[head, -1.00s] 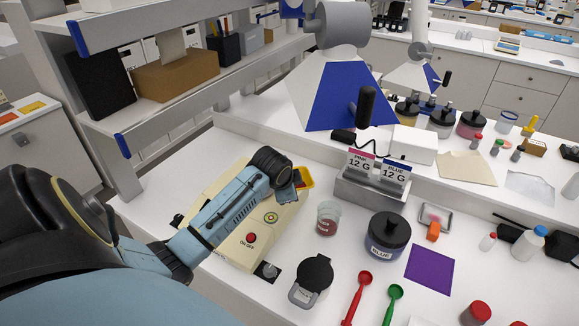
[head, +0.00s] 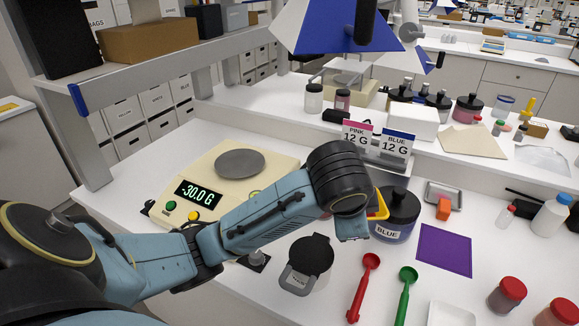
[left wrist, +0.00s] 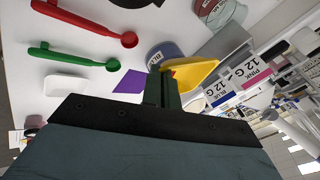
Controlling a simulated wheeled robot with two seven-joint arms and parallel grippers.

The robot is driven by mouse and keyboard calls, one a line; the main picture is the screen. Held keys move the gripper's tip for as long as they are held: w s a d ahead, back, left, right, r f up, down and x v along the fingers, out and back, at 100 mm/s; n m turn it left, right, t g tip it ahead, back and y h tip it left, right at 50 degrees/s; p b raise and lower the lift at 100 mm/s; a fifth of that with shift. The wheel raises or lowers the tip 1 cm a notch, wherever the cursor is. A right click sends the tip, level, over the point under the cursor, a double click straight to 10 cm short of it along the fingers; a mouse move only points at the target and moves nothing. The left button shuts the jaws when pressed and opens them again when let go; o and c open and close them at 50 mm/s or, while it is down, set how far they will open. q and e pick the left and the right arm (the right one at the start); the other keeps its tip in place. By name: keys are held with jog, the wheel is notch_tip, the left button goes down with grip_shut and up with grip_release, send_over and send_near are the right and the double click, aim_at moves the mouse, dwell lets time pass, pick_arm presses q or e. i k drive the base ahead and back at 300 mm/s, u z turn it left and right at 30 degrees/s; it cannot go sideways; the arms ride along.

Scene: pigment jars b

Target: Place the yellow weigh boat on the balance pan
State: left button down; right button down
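The yellow weigh boat (head: 382,204) shows only as a sliver behind my left gripper (head: 362,222) in the head view. In the left wrist view the boat (left wrist: 192,74) sits at the fingers (left wrist: 164,86), which look shut on its edge. The boat is in the air near the blue-labelled jar (head: 396,216). The balance (head: 222,190) stands to the left, its round grey pan (head: 240,163) bare and its display (head: 199,193) reading -30.0 G. My right gripper is not in view.
A black-lidded jar (head: 307,258), a red scoop (head: 364,284) and a green scoop (head: 405,291) are in front. A purple square (head: 444,249) lies to the right. The sign holder with PINK and BLUE 12 G cards (head: 395,145) stands behind the arm.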

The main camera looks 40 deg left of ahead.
aim_at(240, 162)
jog(key=z, duration=0.6)
jog(key=k, duration=1.35)
jog(key=u, duration=1.15)
jog(key=i, duration=1)
